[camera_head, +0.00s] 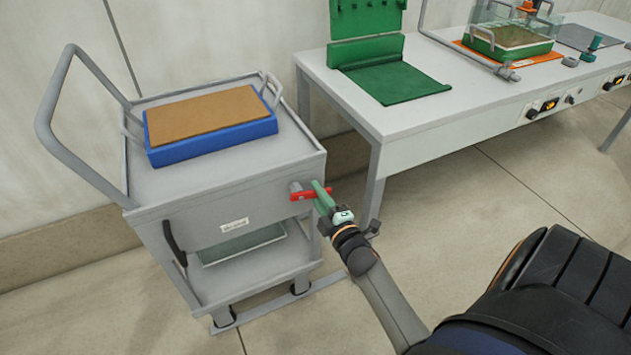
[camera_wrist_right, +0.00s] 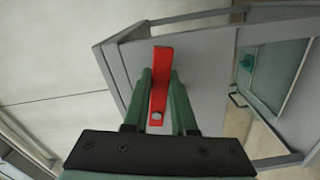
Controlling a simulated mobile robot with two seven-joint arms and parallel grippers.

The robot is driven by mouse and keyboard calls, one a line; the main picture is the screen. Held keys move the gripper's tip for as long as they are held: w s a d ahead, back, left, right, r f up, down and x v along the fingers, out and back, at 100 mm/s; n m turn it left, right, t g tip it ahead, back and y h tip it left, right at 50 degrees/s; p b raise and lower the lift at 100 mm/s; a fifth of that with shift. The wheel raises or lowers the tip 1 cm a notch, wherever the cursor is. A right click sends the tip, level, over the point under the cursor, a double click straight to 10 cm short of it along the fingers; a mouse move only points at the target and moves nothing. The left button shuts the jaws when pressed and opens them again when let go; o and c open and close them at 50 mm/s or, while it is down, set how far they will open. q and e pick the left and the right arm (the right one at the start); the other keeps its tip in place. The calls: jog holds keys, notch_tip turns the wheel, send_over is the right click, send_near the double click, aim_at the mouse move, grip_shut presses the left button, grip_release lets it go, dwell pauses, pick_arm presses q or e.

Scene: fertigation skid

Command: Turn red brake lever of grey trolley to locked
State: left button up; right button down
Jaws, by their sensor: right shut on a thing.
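The grey trolley (camera_head: 225,180) stands at the left in the head view, with a handle at its left end. Its red brake lever (camera_head: 311,194) sits on the front face near the right corner and looks about level in the head view. My right gripper (camera_head: 318,190) is at the lever, its green fingers shut on it. In the right wrist view the red lever (camera_wrist_right: 161,85) shows between the two green fingers of my right gripper (camera_wrist_right: 162,95), with a grey bolt head at its near end. The fingers hide part of the lever in the head view. My left gripper is not in view.
A blue tray with a brown top (camera_head: 210,125) lies on the trolley. A black handle (camera_head: 174,244) is on its front. A grey bench (camera_head: 420,115) stands to the right, holding a green stand (camera_head: 390,80). Open floor (camera_head: 480,205) lies before the bench.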

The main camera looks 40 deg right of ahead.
jog(key=shift+w+r+n, duration=0.1)
jog(key=shift+r+n, duration=0.6)
jog(key=shift+n, duration=0.5)
jog(key=shift+r+n, duration=0.1)
jog(key=shift+n, duration=0.2)
jog(key=c, duration=0.7)
grip_release()
